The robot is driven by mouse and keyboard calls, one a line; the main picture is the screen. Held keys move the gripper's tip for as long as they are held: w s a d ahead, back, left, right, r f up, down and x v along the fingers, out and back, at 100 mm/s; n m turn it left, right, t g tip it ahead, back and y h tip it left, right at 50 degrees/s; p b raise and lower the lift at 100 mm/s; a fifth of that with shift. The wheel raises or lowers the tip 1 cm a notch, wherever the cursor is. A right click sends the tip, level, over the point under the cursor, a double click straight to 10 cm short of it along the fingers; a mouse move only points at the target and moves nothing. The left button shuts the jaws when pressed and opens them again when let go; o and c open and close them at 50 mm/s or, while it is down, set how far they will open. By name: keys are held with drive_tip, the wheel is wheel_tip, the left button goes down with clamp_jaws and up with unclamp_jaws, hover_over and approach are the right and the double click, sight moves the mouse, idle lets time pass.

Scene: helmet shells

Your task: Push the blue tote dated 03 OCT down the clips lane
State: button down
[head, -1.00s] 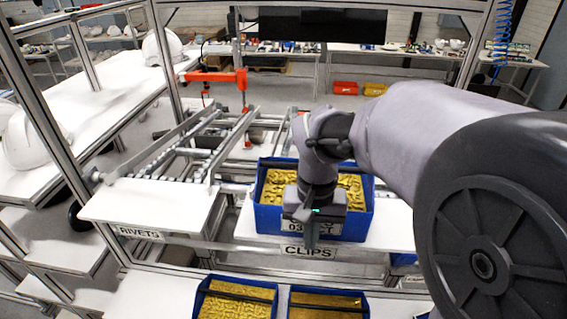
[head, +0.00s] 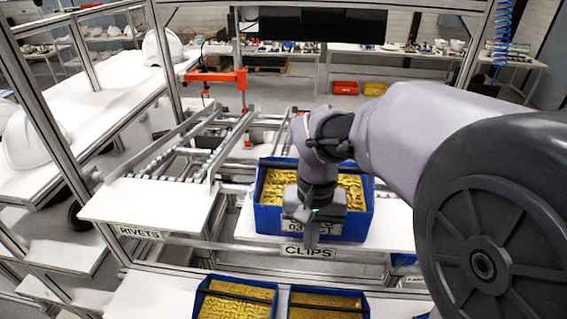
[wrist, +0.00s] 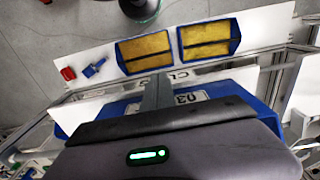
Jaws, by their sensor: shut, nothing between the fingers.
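The blue tote (head: 265,218) holds yellow parts and stands on the white shelf above the CLIPS label (head: 308,252). Its date label (head: 297,227) shows "03" and part of a word; my gripper hides the rest. The tote also shows in the wrist view (wrist: 240,93), largely hidden by my gripper body. My gripper (head: 311,240) is shut and empty, pointing down at the tote's near face, in front of the label. I cannot tell whether it touches the tote. In the wrist view its fingers (wrist: 158,92) overlap the label's left part.
An empty white shelf marked RIVETS (head: 138,232) and a roller lane (head: 180,160) lie to the left. Two blue totes with yellow contents (head: 235,300) (head: 328,303) sit on a lower shelf in front. A metal frame post (head: 55,140) stands left. An orange clamp-like fixture (head: 215,76) is behind.

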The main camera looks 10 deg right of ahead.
drive_tip(key=shift+w, duration=0.1)
